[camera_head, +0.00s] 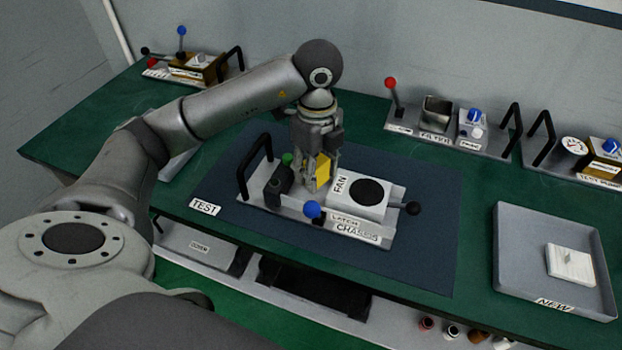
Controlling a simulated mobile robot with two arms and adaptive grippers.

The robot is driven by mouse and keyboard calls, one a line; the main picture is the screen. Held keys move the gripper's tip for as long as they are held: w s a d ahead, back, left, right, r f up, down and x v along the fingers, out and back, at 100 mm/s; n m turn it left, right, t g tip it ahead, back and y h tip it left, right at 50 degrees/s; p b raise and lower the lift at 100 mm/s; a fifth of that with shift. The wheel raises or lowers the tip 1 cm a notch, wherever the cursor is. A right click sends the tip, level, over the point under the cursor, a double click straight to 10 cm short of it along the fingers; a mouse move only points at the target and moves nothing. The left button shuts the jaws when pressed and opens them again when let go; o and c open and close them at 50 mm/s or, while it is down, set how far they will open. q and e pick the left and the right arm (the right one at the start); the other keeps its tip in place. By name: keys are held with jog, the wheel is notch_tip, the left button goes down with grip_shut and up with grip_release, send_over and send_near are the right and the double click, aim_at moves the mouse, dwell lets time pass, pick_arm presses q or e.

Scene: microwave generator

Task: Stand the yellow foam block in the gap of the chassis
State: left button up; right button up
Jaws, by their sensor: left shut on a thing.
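The chassis (268,194) is a light grey plate on the dark blue mat in the middle of the bench. It carries a white fan box (350,197), a black handle and a dark part with a green top. My left gripper (319,182) points down over the chassis, just left of the fan box. It is shut on the yellow foam block (323,167), which shows partly between its fingers. The block's lower end and the gap are hidden by the fingers, so I cannot tell whether the block touches the plate. My right gripper is not in view.
A grey tray (506,260) marked NEW, holding a white block (570,264), stands at the right. A blue knob (312,208) and a black knob (412,208) stick out of the chassis. Other units line the back. The mat is clear right of the chassis.

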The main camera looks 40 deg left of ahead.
pick_arm(q)
jog(key=shift+w+a+f, duration=0.1)
jog(key=shift+a+f, duration=0.4)
jog(key=shift+f, duration=0.1)
jog(key=f, duration=0.1)
jog(key=f+p, duration=0.1)
jog(key=f, duration=0.1)
jog(key=shift+w+a+f, duration=0.1)
jog(key=shift+a+f, duration=0.2)
jog(key=shift+f, duration=0.05)
jog(key=shift+f, duration=0.2)
jog(key=o, duration=0.4)
jog(key=shift+r, duration=0.1)
